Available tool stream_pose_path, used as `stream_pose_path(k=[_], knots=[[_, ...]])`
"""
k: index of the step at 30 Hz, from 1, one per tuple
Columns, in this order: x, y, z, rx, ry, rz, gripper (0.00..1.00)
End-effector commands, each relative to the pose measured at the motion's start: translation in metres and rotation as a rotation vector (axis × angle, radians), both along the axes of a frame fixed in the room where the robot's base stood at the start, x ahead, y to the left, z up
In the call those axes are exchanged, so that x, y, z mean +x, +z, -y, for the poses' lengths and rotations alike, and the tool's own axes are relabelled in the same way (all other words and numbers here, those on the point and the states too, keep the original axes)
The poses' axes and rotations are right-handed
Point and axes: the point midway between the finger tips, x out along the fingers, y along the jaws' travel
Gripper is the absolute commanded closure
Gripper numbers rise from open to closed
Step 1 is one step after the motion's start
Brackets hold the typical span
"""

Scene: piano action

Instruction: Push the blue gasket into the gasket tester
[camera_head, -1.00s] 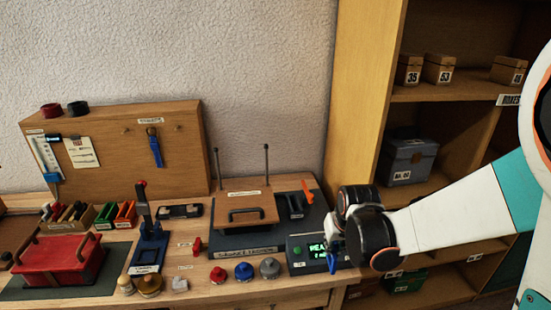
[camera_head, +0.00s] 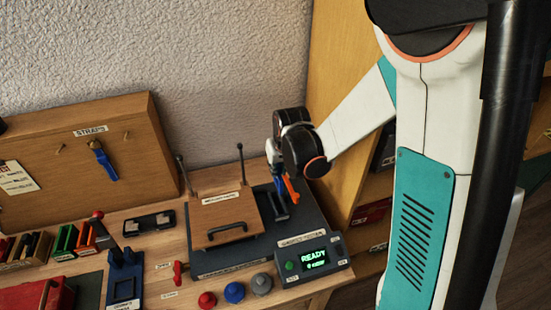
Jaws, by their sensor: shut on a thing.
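The gasket tester (camera_head: 329,271) is a dark grey unit at the front right of the bench with a green display reading READY. Behind it, my gripper (camera_head: 277,178) points down near the dark upright fixture (camera_head: 281,207) and its orange lever (camera_head: 291,190). A narrow blue piece (camera_head: 277,184) shows at my gripper's tip, close beside the lever. It is too small to tell its shape or whether it touches the fixture. A round blue knob-like piece (camera_head: 234,292) stands on the bench between a red one (camera_head: 207,300) and a grey one (camera_head: 262,284).
A wooden lid with a dark handle (camera_head: 226,232) lies left of the fixture, with two upright rods (camera_head: 240,160) behind it. A blue press-like stand (camera_head: 124,278) stands further left. A wooden shelf unit (camera_head: 335,120) rises at the right, behind my arm.

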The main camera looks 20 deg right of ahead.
Motion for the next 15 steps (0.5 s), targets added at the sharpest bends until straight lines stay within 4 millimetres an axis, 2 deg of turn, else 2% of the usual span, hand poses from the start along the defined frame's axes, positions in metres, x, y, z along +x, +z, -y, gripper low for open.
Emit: stream_pose_path(k=[15], knots=[[0.0,-0.041,0.0,0.0,0.0,0.0,1.0]])
